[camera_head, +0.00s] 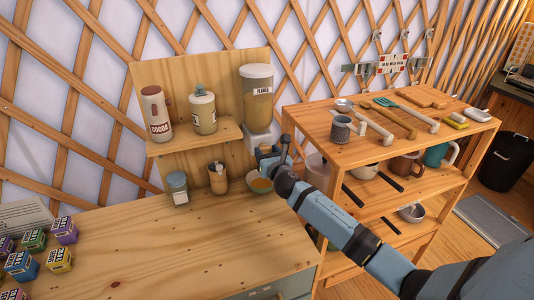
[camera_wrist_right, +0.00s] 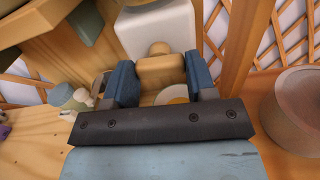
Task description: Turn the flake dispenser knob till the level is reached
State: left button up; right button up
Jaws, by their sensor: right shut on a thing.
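My right gripper (camera_head: 268,154) is at the front of the dispenser, below the container. In the right wrist view its two blue fingers (camera_wrist_right: 160,78) are shut on the beige knob (camera_wrist_right: 160,68). My left gripper is out of view.
A cocoa bottle (camera_head: 156,115) and a cream canister (camera_head: 203,112) stand on the stand's shelf (camera_head: 190,141). A jar (camera_head: 177,187) and a wooden cup (camera_head: 218,178) stand below. A utensil rack (camera_head: 390,125) is close on the right. The counter's front (camera_head: 170,245) is clear.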

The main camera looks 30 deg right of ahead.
jog(key=m, duration=0.3)
jog(key=shift+m, duration=0.4)
jog(key=m, duration=0.3)
jog(key=shift+m+b, duration=0.3)
jog(key=shift+m, duration=0.1)
jog(key=m, duration=0.3)
jog(key=shift+m, duration=0.3)
jog(key=m, duration=0.3)
jog(key=shift+m, duration=0.3)
jog(key=m, duration=0.3)
jog(key=shift+m, duration=0.3)
jog(key=m, duration=0.3)
jog(key=shift+m, duration=0.3)
jog(key=m, duration=0.4)
jog(key=shift+m+p, duration=0.4)
jog(key=shift+m, duration=1.3)
